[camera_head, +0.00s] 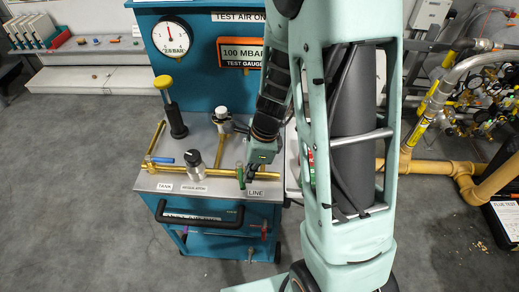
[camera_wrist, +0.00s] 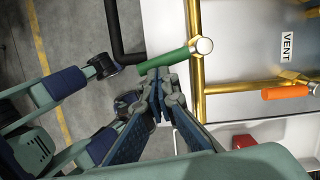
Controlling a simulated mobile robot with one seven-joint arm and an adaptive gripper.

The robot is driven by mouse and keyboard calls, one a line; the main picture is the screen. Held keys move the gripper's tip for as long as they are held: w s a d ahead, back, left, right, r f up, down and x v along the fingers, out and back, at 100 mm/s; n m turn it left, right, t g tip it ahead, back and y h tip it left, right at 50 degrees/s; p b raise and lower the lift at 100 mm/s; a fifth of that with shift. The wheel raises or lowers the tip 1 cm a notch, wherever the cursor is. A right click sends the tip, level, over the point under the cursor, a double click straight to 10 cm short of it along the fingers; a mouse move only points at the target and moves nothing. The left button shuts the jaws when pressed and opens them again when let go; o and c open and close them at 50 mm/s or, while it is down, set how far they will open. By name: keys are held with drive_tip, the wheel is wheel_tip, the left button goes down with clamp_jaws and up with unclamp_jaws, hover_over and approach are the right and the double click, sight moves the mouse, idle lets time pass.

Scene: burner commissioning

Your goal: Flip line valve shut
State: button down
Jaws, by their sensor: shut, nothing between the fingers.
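The line valve has a green lever (camera_head: 241,176) just above the LINE label (camera_head: 256,193) on the cart's panel. In the wrist view the green lever (camera_wrist: 163,61) sticks out to the left from its pale round pivot (camera_wrist: 204,46), crosswise to the brass pipe (camera_wrist: 196,78). My gripper (camera_wrist: 160,84) is shut and empty, its fingertips close beside the lever's lower side; I cannot tell whether they touch it. In the head view my gripper (camera_head: 251,175) is low over the panel just right of the lever, partly hidden by my arm.
The panel also carries a blue TANK lever (camera_head: 162,160), a regulator knob (camera_head: 194,159) and a yellow-topped pump (camera_head: 166,90). A black handle bar (camera_head: 198,216) runs along the cart's front. An orange lever (camera_wrist: 287,92) sits near the VENT label in the wrist view.

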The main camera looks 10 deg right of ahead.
drive_tip(key=shift+a+m, duration=0.2)
drive_tip(key=shift+m, duration=0.1)
drive_tip(key=shift+a+p, duration=0.3)
drive_tip(key=shift+a, duration=0.15)
idle(0.3)
drive_tip(key=shift+s+d+r, duration=0.1)
drive_tip(key=shift+d, duration=0.3)
drive_tip(key=s+d+r+p, duration=0.1)
drive_tip(key=d+r, duration=0.4)
drive_tip(key=r, duration=0.5)
drive_tip(key=shift+s+d+r+p, duration=0.15)
drive_tip(key=shift+s+p, duration=0.15)
drive_tip(key=shift+p, duration=0.4)
